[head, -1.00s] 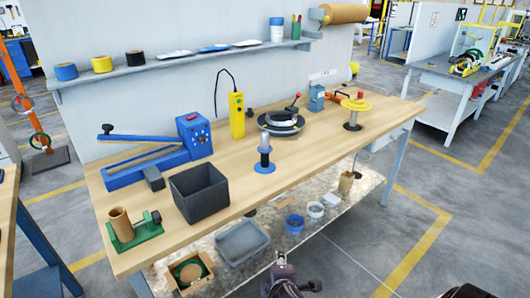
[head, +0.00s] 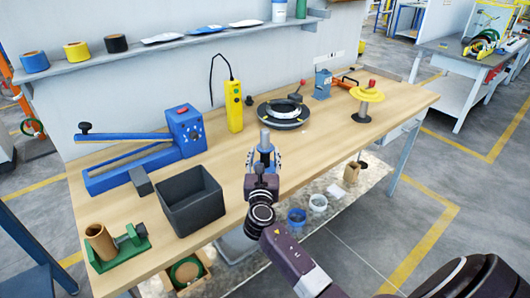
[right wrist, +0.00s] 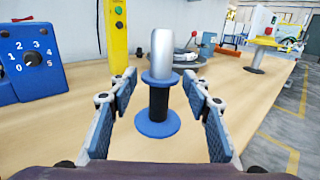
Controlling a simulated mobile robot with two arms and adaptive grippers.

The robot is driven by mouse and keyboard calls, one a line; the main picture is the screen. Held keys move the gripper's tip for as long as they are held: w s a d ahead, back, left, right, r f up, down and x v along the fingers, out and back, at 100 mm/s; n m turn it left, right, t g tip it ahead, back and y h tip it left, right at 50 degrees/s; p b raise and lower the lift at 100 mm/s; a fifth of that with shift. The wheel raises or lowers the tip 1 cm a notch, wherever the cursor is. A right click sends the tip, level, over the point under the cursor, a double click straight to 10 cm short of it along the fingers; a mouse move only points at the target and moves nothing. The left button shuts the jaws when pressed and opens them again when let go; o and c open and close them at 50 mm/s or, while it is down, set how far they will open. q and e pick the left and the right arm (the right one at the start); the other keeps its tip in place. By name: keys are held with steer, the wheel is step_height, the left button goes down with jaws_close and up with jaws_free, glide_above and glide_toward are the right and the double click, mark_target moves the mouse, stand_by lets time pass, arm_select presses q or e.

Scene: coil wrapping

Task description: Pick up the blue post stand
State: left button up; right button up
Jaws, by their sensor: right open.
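The blue post stand (right wrist: 158,103) stands upright on the wooden bench, with a blue round base, a dark stem, a blue upper flange and a silver post on top. In the head view its silver top and part of its blue body (head: 265,143) show beyond my right gripper, which hides the lower part. My right gripper (right wrist: 160,98) is open, its blue-padded fingers on either side of the stand with gaps visible to both. In the head view my right gripper (head: 264,163) reaches over the front of the bench. My left gripper is not in view.
A black bin (head: 190,203) and a green stand with a brown roll (head: 103,240) are to the left. A blue numbered device (head: 186,130) and yellow control box (head: 234,107) stand behind. A black ring fixture (head: 283,114) and yellow spool stand (head: 366,96) are to the right.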

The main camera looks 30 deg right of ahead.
mark_target(265, 149)
steer(key=x, duration=0.4)
steer(key=shift+f, duration=0.2)
steer(key=shift+w+d, duration=0.35)
steer(key=shift+w, duration=0.1)
steer(key=c, duration=0.8)
steer(key=shift+r, duration=0.1)
steer(key=shift+c, duration=0.7)
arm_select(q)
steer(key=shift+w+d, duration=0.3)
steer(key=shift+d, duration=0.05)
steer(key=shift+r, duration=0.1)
arm_select(e)
steer(key=shift+r, duration=0.1)
